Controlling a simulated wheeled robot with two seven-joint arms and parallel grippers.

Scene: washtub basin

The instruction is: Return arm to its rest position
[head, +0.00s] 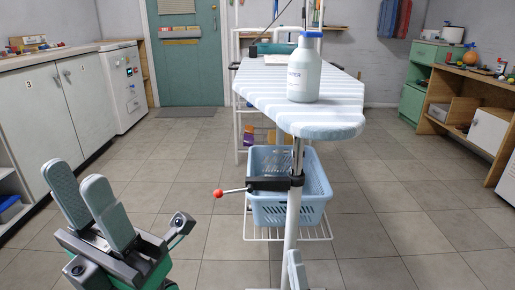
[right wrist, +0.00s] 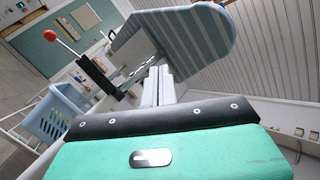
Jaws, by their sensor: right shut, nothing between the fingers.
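My left gripper (head: 78,176) is at the lower left of the head view, above the tiled floor. Its two grey fingers point up and stand apart, with nothing between them. My right gripper (right wrist: 158,84) shows in the right wrist view with its fingers together and empty. In the head view only a grey tip of it (head: 296,270) shows at the bottom edge, in front of the ironing board's leg. The ironing board (head: 258,88) has a striped light-blue top, and a grey bottle with a blue cap (head: 304,72) stands upright on it.
A light-blue basket (head: 288,212) sits on the rack under the board. A red-knobbed lever (head: 219,193) sticks out left of the leg. White cabinets (head: 55,105) line the left; wooden shelving (head: 460,98) stands right. Floor tiles are clear on both sides.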

